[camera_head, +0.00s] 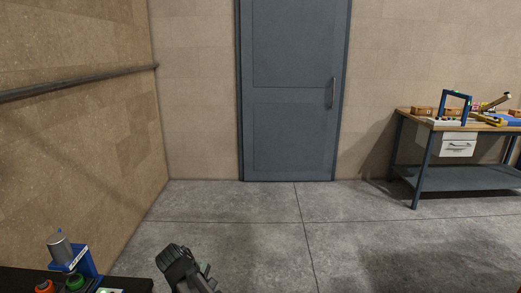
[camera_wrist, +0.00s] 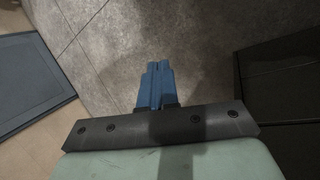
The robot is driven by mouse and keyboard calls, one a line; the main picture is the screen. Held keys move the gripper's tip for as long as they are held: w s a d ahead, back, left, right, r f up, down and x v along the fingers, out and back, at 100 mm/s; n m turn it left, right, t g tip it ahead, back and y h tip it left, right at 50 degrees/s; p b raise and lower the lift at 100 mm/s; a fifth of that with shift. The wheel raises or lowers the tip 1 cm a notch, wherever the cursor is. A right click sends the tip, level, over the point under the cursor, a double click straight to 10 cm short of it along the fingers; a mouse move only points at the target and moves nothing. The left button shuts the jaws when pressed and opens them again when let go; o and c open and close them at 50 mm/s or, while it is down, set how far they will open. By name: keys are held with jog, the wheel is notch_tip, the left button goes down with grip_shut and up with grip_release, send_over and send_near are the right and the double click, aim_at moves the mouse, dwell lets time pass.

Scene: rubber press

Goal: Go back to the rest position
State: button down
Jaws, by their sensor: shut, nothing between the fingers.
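My gripper shows in the wrist view (camera_wrist: 158,68), its two blue fingers side by side and closed together with nothing between them. The fingers point over bare grey concrete floor. In the head view, part of my dark grey arm shows at the bottom, left of the middle; the fingertips cannot be made out there. A blue press (camera_head: 75,258) with a grey cylinder on top stands at the lower left, with an orange-red button and a green button beside it. My arm is to the right of the press and apart from it.
The press stands on a dark table (camera_head: 130,284) at the lower left. A grey door (camera_head: 290,120) is in the back wall. A workbench (camera_head: 460,126) with tools and a blue frame stands at the right. A pipe (camera_head: 80,82) runs along the left wall. The floor between is clear.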

jog(key=s+d+f+m+g+y, duration=0.15)
jog(key=d+f+m, duration=0.4)
jog(key=d, duration=0.55)
jog(key=s+d+f+m+g+y, duration=0.15)
jog(key=d+f+m, duration=0.25)
jog(key=d+f, duration=0.5)
jog(key=s+d+f+m+g+y, duration=0.15)
jog(key=d+f+m, duration=0.35)
jog(key=d, duration=0.8)
jog(key=s+f+g, duration=0.3)
jog(key=s+f, duration=0.7)
jog(key=s, duration=0.5)
jog(key=s+f+g, duration=0.3)
jog(key=s+f, duration=0.7)
jog(key=s, duration=0.5)
jog(key=shift+s+d+f, duration=0.25)
jog(key=shift+s+d, duration=0.05)
jog(key=shift+s, duration=0.05)
